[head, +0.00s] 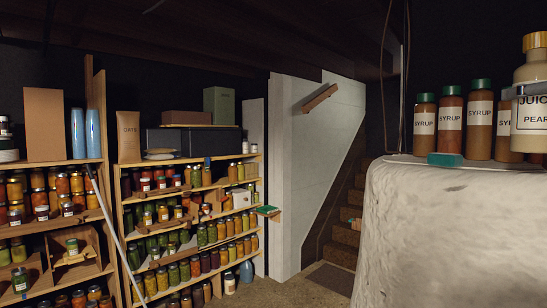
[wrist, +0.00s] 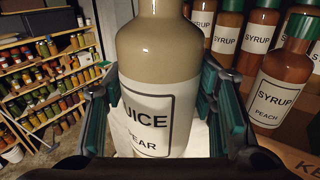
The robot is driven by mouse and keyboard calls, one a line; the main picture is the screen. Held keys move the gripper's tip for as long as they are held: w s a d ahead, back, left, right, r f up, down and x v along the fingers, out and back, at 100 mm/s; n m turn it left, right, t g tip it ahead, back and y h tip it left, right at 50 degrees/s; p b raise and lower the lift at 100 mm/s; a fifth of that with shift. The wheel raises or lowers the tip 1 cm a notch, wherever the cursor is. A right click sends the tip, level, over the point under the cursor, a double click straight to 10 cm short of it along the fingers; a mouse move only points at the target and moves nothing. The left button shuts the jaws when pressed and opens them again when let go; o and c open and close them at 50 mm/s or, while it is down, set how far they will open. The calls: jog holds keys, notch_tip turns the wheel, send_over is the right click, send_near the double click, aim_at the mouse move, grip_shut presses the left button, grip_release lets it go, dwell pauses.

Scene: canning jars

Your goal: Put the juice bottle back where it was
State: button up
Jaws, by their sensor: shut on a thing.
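The juice bottle (wrist: 155,65) is beige with a white label reading JUICE PEAR. It stands upright between the teal-padded fingers of my gripper (wrist: 158,112), which is shut on it. In the wrist view its cap is cut off at the top. In the head view the juice bottle (head: 531,112) shows at the right edge with a yellow cap, partly cut off. It is in front of the syrup bottles, and its base appears slightly above the top of the pale, rough block (head: 450,215).
Several syrup bottles (head: 450,120) with green caps stand in a row on the block. A peach syrup bottle (wrist: 275,90) stands close right of my gripper. A small teal object (head: 444,159) is at the block's edge. Shelves of jars (head: 190,225) and stairs (head: 345,225) lie beyond.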

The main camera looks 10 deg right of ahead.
jog(key=shift+w+d+f, duration=0.8)
jog(key=shift+w+d, duration=0.55)
jog(key=shift+w, duration=0.95)
jog(key=shift+w+d+f, duration=0.75)
jog(key=shift+w+d, duration=0.65)
jog(key=shift+w, duration=0.95)
jog(key=shift+w+d+f, duration=0.8)
jog(key=shift+w+d, duration=0.55)
jog(key=shift+w, duration=0.95)
jog(key=o, duration=1.4)
jog(key=shift+f, duration=0.15)
jog(key=shift+c, duration=0.2)
jog(key=shift+s, duration=0.2)
jog(key=v, duration=1.1)
jog(key=shift+s+a, duration=0.2)
jog(key=shift+s, duration=0.1)
